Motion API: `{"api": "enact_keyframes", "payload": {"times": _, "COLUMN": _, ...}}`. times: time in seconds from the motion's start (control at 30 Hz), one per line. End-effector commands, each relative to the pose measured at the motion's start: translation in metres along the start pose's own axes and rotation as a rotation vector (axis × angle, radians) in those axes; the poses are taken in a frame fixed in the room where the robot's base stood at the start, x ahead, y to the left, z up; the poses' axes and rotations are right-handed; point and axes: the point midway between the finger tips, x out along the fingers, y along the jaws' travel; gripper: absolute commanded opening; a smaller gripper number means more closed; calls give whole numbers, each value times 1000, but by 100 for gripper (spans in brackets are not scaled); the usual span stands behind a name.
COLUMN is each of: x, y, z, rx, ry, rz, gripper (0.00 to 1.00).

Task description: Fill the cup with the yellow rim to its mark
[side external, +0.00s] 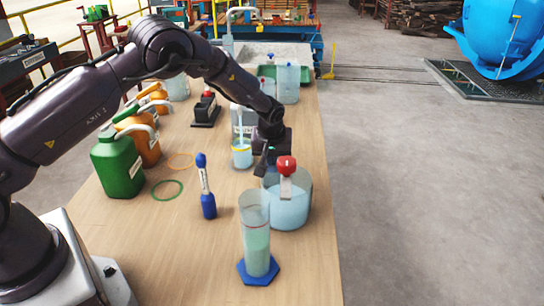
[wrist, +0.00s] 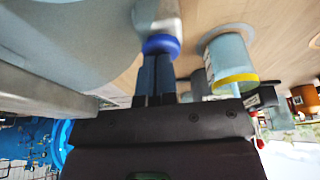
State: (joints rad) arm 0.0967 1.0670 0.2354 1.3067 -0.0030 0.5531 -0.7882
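The cup with the yellow rim (side external: 242,157) stands on the bench, left of my gripper, and holds pale blue liquid. A pale stream seems to run down into it from a spout above. It also shows in the wrist view (wrist: 232,62), with its yellow band. My gripper (side external: 268,168) is low over the bench between this cup and a large clear vessel (side external: 289,207). In the wrist view my fingers (wrist: 157,62) are together, with their tips at a round blue knob (wrist: 161,44); nothing shows between them. The cup's mark and liquid level are unclear.
A measuring cylinder (side external: 256,235) with a blue foot and a blue-ended tool (side external: 207,190) stand nearer. Green (side external: 118,165) and orange (side external: 140,135) jugs line the left. Bare bench lies around the two rings.

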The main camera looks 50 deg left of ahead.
Motion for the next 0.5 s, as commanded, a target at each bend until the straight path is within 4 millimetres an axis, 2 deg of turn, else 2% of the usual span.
{"api": "enact_keyframes", "payload": {"times": 0.03, "x": 11, "y": -6, "z": 10, "rx": 2, "ry": -24, "rz": -19, "gripper": 0}}
{"api": "enact_keyframes", "payload": {"times": 0.37, "x": 10, "y": -6, "z": 11, "rx": 2, "ry": -26, "rz": -19, "gripper": 0}}
{"api": "enact_keyframes", "payload": {"times": 0.5, "x": 2, "y": -4, "z": 8, "rx": 2, "ry": -24, "rz": -16, "gripper": 0}}
